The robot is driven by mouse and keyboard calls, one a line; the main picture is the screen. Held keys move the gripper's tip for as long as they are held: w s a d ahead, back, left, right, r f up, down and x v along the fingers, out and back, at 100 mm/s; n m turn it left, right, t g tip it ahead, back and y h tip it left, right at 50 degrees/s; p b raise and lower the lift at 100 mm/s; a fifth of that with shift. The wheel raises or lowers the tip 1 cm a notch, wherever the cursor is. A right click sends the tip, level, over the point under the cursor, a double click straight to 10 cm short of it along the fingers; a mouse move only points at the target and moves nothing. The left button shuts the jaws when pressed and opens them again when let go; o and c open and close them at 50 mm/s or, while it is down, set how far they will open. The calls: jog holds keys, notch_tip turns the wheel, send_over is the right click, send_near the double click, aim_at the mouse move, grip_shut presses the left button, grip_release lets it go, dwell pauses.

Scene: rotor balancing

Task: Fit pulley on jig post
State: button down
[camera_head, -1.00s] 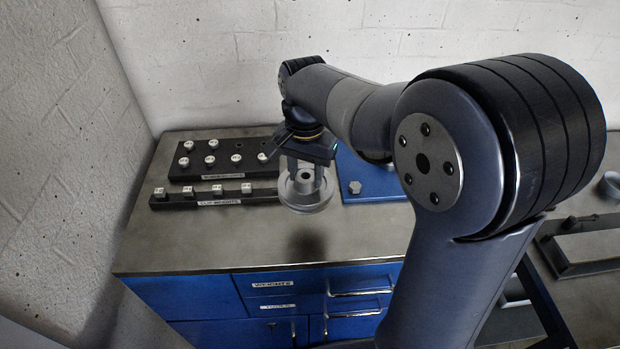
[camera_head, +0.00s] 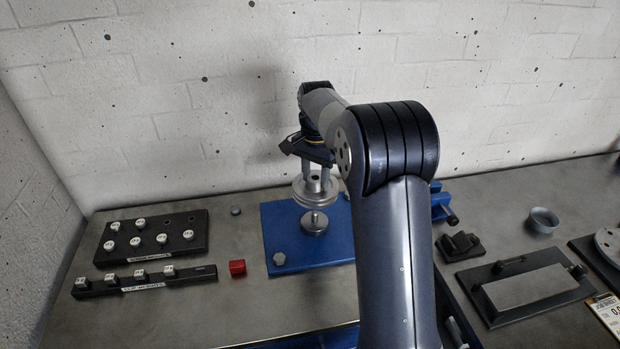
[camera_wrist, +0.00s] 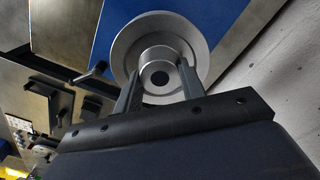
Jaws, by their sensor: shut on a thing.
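The pulley (camera_head: 317,191) is a silver-grey disc with a raised hub and a dark centre bore. My gripper (camera_head: 315,172) is shut on its hub and holds it upright above the blue jig plate (camera_head: 281,237). In the wrist view the two fingers of my gripper (camera_wrist: 158,85) press on either side of the hub, and the pulley (camera_wrist: 137,39) covers part of the blue plate. A round metal seat with a small knob, likely the jig post (camera_head: 314,222), stands on the plate just below and in front of the pulley in the head view. The wrist view hides the post behind the pulley.
A black weight rack (camera_head: 152,236) and a clip-weight bar (camera_head: 146,283) lie left of the plate, with a red block (camera_head: 237,267) between. A hex bolt head (camera_head: 279,258) sits on the plate. A small cup (camera_head: 543,220) and a black stand (camera_head: 524,290) are at right.

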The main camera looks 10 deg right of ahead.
jog(key=b, duration=0.4)
send_over(315, 212)
jog(key=shift+w+f, duration=0.1)
jog(key=shift+f, duration=2)
jog(key=shift+f+b, duration=0.45)
jog(key=shift+f, duration=0.55)
jog(key=shift+p, duration=0.45)
jog(key=shift+f, duration=0.25)
jog(key=shift+f+b, duration=0.3)
jog(key=shift+f, duration=0.05)
jog(key=shift+f+b, duration=0.7)
jog(key=shift+f, duration=0.65)
jog(key=c, duration=0.8)
grip_release()
jog(key=shift+f, duration=0.15)
jog(key=shift+c, duration=0.7)
